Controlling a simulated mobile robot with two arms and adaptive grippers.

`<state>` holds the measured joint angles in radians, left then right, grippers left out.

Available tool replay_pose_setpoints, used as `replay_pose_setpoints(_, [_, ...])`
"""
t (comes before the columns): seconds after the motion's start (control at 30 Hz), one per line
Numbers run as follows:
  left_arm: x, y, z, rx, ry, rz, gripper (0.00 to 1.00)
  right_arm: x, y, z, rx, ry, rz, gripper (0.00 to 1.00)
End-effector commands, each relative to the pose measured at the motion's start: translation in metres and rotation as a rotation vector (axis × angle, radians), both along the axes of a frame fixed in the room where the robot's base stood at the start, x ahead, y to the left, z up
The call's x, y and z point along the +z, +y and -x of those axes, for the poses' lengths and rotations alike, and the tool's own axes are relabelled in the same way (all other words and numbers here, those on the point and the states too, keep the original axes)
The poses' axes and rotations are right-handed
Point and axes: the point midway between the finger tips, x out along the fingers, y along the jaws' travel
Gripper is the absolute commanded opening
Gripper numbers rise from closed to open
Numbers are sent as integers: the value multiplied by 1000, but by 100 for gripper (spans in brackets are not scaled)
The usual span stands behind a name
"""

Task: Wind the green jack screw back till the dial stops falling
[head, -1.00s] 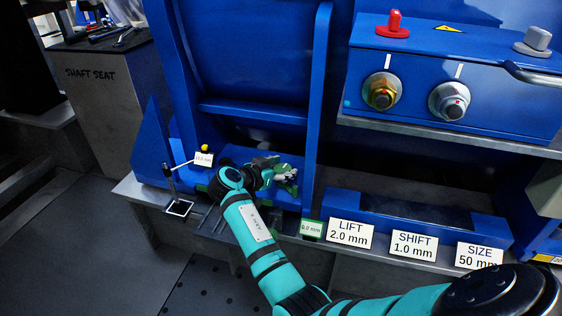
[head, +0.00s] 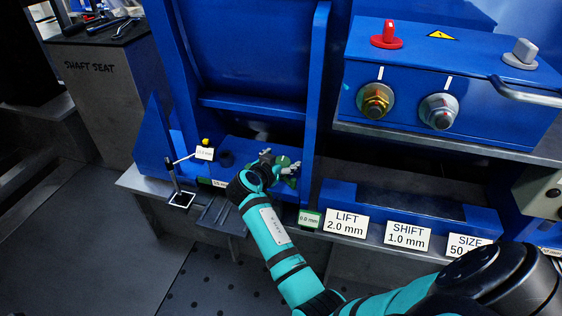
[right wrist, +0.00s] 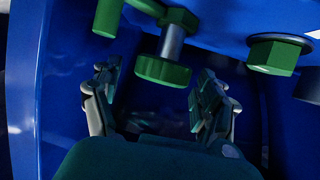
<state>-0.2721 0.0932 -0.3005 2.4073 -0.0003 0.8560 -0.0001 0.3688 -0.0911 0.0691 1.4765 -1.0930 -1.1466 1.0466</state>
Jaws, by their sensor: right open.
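In the head view my right gripper (head: 283,167) is low in the blue frame, hiding most of the screw. The dial stand (head: 174,184) is left of it, with a small white readout (head: 205,153) too small to read surely. My left gripper is out of view.
A second green hex bolt (right wrist: 277,54) hangs right of the screw. A blue upright (head: 313,110) stands close to my right gripper. A green-edged tag (head: 309,219) reads 0.0 mm. Label plates (head: 345,223) line the front edge. A control box (head: 450,90) is at upper right.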

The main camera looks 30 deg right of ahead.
Motion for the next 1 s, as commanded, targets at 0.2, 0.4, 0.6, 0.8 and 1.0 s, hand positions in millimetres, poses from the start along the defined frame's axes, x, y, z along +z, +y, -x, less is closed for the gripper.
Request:
replay_pose_setpoints(0.2, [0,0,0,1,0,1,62,3,1,0,-1,-1,-2,76])
replay_pose_setpoints(0.4, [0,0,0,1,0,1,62,31,1,0,-1,-6,-4,76])
replay_pose_setpoints(0.6, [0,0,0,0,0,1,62,70,0,-1,-1,-6,-2,76])
replay_pose_setpoints(0.8, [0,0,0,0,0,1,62,95,0,0,0,-2,-3,76])
replay_pose_setpoints(1.0, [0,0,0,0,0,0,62,100,0,0,0,0,-1,76])
